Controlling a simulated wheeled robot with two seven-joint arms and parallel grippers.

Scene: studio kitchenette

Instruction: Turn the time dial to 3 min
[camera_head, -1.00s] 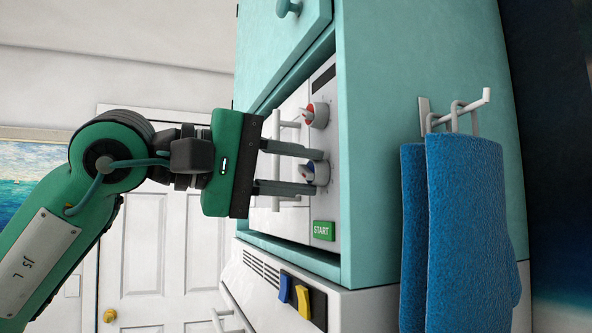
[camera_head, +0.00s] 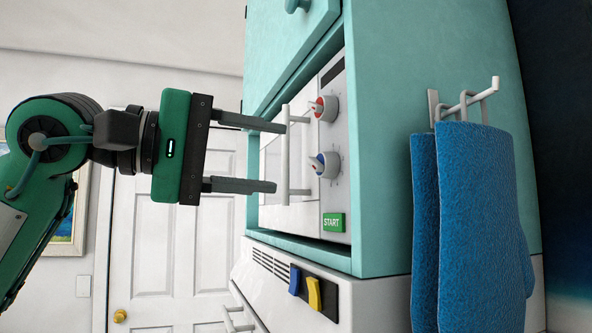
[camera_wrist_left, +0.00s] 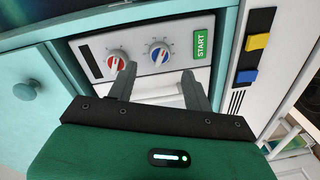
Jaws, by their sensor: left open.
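The microwave's white control panel (camera_head: 334,140) carries two knobs, a red-faced dial (camera_head: 324,108) above and a blue-faced dial (camera_head: 325,165) below. Both also show in the left wrist view, the red dial (camera_wrist_left: 117,61) left of the blue dial (camera_wrist_left: 159,52). The labels are too small to read, so I cannot tell which is the time dial or its setting. My left gripper (camera_head: 279,157) is open and empty, its fingertips short of the panel at about the blue dial's height. In the wrist view its fingers (camera_wrist_left: 158,76) point towards the dials without touching them.
A green START button (camera_head: 334,222) sits below the dials. A long door handle (camera_head: 285,155) stands out close to my fingertips. Blue and yellow switches (camera_head: 313,293) are on the appliance below.

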